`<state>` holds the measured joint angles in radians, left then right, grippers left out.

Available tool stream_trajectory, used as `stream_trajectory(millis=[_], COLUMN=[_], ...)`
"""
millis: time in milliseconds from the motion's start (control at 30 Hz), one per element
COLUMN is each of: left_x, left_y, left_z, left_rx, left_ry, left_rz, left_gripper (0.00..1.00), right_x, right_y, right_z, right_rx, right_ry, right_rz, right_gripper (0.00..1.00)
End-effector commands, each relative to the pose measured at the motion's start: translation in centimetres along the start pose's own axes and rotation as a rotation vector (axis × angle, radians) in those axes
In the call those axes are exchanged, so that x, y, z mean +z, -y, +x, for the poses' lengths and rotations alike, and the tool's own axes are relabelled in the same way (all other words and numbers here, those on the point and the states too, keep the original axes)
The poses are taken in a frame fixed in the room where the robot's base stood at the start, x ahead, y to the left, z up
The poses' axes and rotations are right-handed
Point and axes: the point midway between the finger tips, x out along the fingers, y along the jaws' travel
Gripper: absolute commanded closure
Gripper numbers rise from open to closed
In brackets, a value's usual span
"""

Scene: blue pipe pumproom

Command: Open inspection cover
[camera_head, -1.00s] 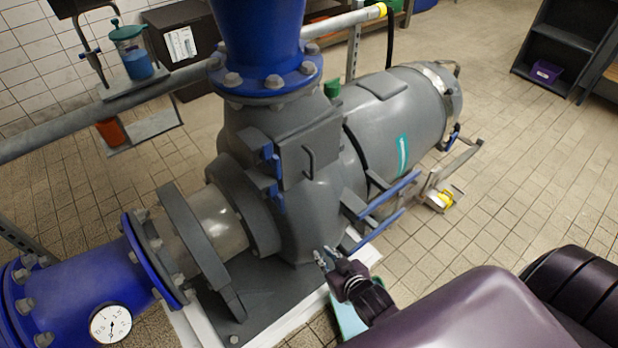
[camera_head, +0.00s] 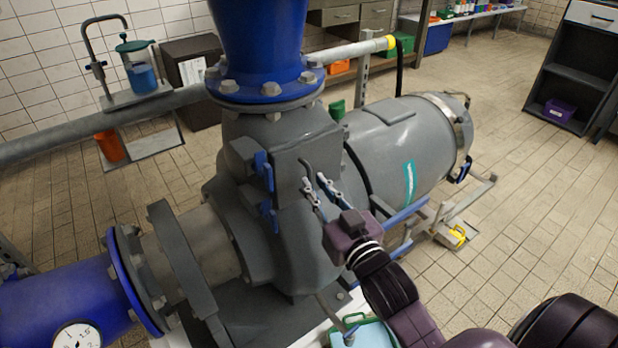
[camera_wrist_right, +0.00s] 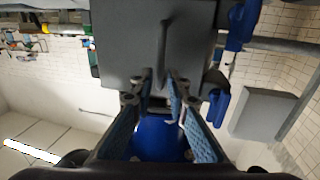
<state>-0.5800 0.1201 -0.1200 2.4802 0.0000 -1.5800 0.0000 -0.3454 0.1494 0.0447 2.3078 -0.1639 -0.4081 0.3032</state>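The inspection cover (camera_head: 290,147) is a flat grey plate on the side of the grey pump housing, with blue hinge parts (camera_head: 264,172) along its left edge. It looks shut. A dark bar handle (camera_head: 307,168) stands out from it. The cover (camera_wrist_right: 120,50) and handle (camera_wrist_right: 165,45) also show in the right wrist view. My right gripper (camera_head: 316,188) is at the lower end of the handle. Its fingers (camera_wrist_right: 160,78) are apart, with the handle's end near the gap between the tips; contact cannot be told. My left gripper is not in view.
A blue vertical pipe (camera_head: 260,40) rises above the pump, and a blue pipe with a gauge (camera_head: 77,337) lies at lower left. Blue bars (camera_head: 405,215) stick out at the pump's right. A grey rail (camera_head: 180,90) crosses behind.

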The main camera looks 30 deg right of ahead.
Motion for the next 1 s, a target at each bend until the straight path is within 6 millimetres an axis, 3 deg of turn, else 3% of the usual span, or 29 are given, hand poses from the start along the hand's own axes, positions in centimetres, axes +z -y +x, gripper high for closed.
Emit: stream_trajectory(millis=[133, 333, 633, 800, 1000], left_x=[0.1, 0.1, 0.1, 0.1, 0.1], left_y=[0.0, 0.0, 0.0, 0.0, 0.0], left_z=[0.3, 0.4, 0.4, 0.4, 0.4], left_rx=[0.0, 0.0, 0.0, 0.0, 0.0], left_ry=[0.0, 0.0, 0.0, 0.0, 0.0], left_rz=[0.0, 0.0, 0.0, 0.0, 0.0], left_gripper=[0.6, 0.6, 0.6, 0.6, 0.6], right_x=[0.0, 0.1, 0.1, 0.1, 0.1], right_y=[0.0, 0.0, 0.0, 0.0, 0.0], right_z=[2.1, 3.6, 3.9, 3.9, 3.8], right_rx=[0.0, 0.0, 0.0, 0.0, 0.0], right_ry=[-0.002, 0.0, 0.001, 0.001, 0.001], right_rz=[-0.001, 0.0, 0.0, 0.0, 0.0], right_gripper=[0.85, 0.85, 0.85, 1.0, 1.0])
